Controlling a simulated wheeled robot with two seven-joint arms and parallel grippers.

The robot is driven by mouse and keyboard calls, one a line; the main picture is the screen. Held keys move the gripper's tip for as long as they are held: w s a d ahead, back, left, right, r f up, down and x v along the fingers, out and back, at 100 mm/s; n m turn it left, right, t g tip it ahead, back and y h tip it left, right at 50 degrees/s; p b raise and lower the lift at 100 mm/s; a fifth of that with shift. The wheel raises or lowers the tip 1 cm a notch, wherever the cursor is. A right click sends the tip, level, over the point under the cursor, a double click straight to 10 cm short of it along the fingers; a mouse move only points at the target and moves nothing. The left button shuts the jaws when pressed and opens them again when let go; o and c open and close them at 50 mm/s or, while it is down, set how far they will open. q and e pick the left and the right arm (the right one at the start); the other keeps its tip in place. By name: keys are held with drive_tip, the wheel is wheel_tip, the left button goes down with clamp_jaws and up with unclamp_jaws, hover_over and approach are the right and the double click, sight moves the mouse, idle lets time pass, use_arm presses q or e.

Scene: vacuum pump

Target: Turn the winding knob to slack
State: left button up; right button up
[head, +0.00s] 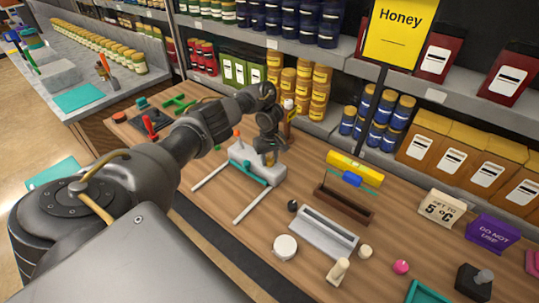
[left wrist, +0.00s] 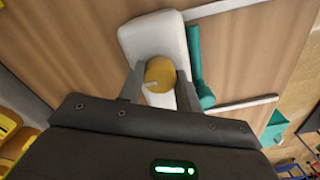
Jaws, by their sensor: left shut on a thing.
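The winding knob looks to be the round yellow knob (left wrist: 160,72) with a small pale pointer, on top of a white device body (left wrist: 150,35) in the left wrist view. My left gripper (left wrist: 158,86) has one finger on each side of the knob and is shut on it. In the head view the left gripper (head: 268,155) reaches down onto the white device (head: 266,198), mostly hiding the knob. A teal cylinder (head: 248,172) runs along the device's front, and two white bars extend from it. My right gripper is not in view.
A grey slotted block (head: 325,233), a brown rack (head: 345,204) and a round white piece (head: 285,247) stand right of the device. Shelves of jars and boxes line the back, with a yellow Honey sign (head: 400,33). Red and green items lie behind my left arm.

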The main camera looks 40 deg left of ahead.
use_arm(q)
drive_tip(key=shift+d+f+n, duration=0.1)
drive_tip(key=shift+n, duration=0.2)
idle(0.4)
drive_tip(key=o, duration=1)
drive_tip(key=shift+c, duration=0.2)
drive_tip(key=shift+r, duration=0.2)
